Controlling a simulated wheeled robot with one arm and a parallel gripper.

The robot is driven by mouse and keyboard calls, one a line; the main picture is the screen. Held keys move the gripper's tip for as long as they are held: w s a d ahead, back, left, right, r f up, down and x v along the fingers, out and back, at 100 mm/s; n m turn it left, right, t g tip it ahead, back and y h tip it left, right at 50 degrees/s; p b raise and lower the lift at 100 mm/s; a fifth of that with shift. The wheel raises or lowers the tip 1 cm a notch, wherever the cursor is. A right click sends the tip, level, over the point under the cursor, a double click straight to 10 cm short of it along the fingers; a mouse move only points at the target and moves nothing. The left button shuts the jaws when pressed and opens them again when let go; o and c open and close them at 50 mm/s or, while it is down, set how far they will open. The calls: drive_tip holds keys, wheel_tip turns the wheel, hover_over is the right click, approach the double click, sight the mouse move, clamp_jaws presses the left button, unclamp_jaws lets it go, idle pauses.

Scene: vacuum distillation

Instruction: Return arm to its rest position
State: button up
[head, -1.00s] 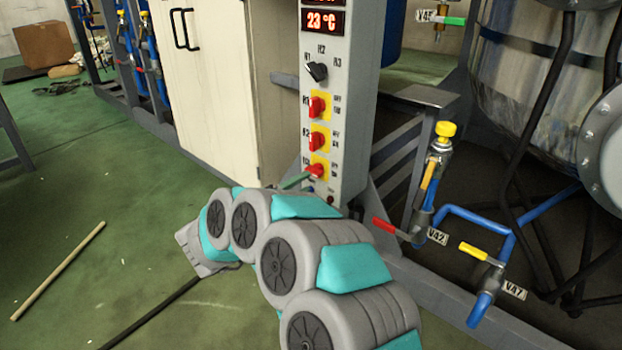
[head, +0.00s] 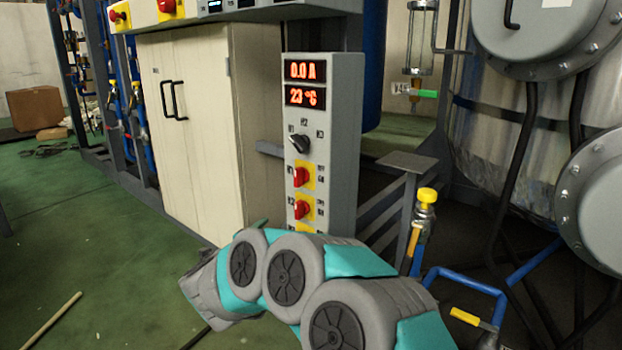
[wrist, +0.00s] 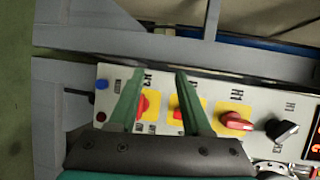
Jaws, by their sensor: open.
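My gripper (wrist: 160,73) shows in the wrist view as two green fingers, spread apart with nothing held between them. They are in front of the grey control panel (wrist: 262,149), which lies sideways in that view. The lowest red switch (wrist: 143,105) shows between the fingers, and the middle red switch (wrist: 177,112) is beside the right finger. I cannot tell how far the fingertips are from the panel. In the head view my bent grey and teal arm (head: 285,275) covers the foot of the control panel (head: 345,130) and hides the fingers.
The white cabinet (head: 195,120) stands left of the panel. A yellow-capped valve (head: 427,196) and blue pipe (head: 465,280) are right of my arm, near a metal tank (head: 500,160). Green floor (head: 90,220) is open at left, with a wooden stick (head: 50,322) on it.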

drive_tip(key=s+a+r+n+g+y, duration=0.2)
drive_tip(key=s+a+r+n+y, duration=0.15)
drive_tip(key=r+n+y, duration=0.35)
drive_tip(key=s+d+f+n+g+y, duration=0.2)
drive_tip(key=s+d+n+g+y, duration=0.15)
drive_tip(key=s+n, duration=0.45)
drive_tip(key=s+d+f+n+g+h, duration=0.2)
drive_tip(key=s+d+f+g, duration=0.2)
drive_tip(key=s+d, duration=0.7)
drive_tip(key=s+d+f+n+g+h, duration=0.3)
drive_tip(key=s+d, duration=0.5)
drive_tip(key=s, duration=0.6)
drive_tip(key=s+d+f+n+g+h, duration=0.15)
drive_tip(key=s+d+f+g, duration=0.35)
drive_tip(key=s+d, duration=0.6)
wheel_tip(320, 180, up, 14)
drive_tip(key=s+a+p, duration=0.1)
drive_tip(key=s+p, duration=0.1)
drive_tip(key=p, duration=1.2)
drive_tip(key=shift+s+a+r+m+h, duration=0.15)
drive_tip(key=shift+s+m+h, duration=0.15)
drive_tip(key=shift+m, duration=0.15)
